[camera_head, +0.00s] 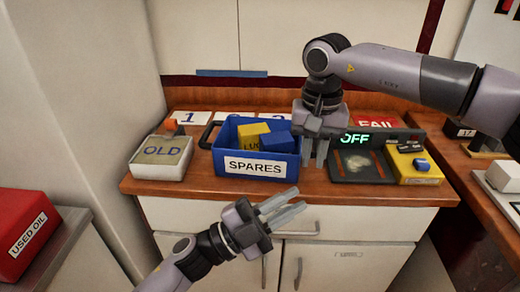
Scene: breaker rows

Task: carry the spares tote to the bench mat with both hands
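The blue spares tote (231,163) stands on the wooden counter, labelled SPARES, with yellow and blue boxes inside. Its black left handle (208,134) sticks out and is free. My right gripper (314,160) points down just beside the tote's right end, its fingers apart. It hides that end's handle, and I cannot tell whether it touches it. My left gripper (292,204) is in front of the cabinet, below the counter edge and away from the tote. Its fingers are apart and empty. I cannot make out the bench mat for certain.
A pale OLD bin (160,172) stands left of the tote. A dark panel with an OFF display (356,139) and a yellow box (419,176) are to its right. A side bench (474,178) is at the right. A red USED OIL can (25,232) is at lower left.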

